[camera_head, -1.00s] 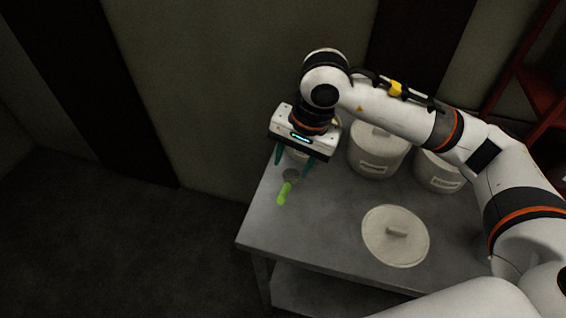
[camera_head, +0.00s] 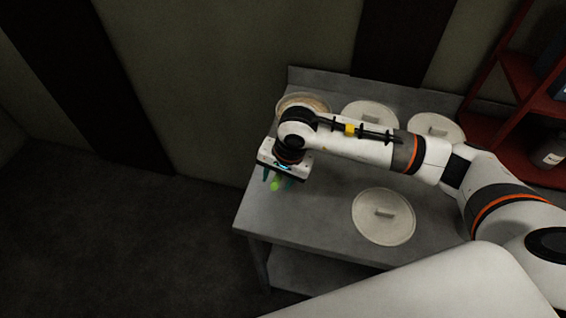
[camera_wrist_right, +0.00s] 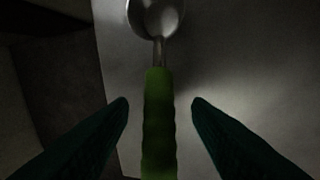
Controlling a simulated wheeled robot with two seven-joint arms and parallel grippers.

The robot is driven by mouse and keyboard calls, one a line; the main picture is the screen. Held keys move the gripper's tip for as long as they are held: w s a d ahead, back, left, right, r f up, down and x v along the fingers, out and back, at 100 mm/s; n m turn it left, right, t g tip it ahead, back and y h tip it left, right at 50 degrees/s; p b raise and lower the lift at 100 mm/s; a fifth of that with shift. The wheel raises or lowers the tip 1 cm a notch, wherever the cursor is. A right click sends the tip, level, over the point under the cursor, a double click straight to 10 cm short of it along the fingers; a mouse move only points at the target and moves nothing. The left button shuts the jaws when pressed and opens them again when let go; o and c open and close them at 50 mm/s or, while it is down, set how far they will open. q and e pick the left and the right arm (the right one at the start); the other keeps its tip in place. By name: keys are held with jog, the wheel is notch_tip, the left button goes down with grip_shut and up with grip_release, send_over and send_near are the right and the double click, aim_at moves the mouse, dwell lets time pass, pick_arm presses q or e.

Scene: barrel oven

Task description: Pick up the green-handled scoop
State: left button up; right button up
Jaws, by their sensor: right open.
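The scoop has a green handle (camera_wrist_right: 158,120) and a shiny metal bowl (camera_wrist_right: 156,14). It lies on the grey metal table (camera_head: 310,222) near its left edge. In the head view only the handle's green end (camera_head: 276,185) shows, with the rest hidden under my right gripper. My right gripper (camera_head: 279,181) is open, pointing down over the scoop. In the right wrist view its two dark teal fingers (camera_wrist_right: 160,103) stand on either side of the handle, with a gap on both sides. My left gripper is not in view.
Two lidded white canisters (camera_head: 368,113) (camera_head: 436,127) and an open container (camera_head: 291,101) stand along the back. A red shelf (camera_head: 520,110) is at the right. The front left tabletop is clear.

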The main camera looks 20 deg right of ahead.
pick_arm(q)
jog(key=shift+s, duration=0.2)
pick_arm(e)
jog(key=shift+c, duration=1.2)
grip_shut()
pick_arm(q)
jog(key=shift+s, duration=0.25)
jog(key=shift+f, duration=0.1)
pick_arm(e)
jog(key=shift+r, duration=0.1)
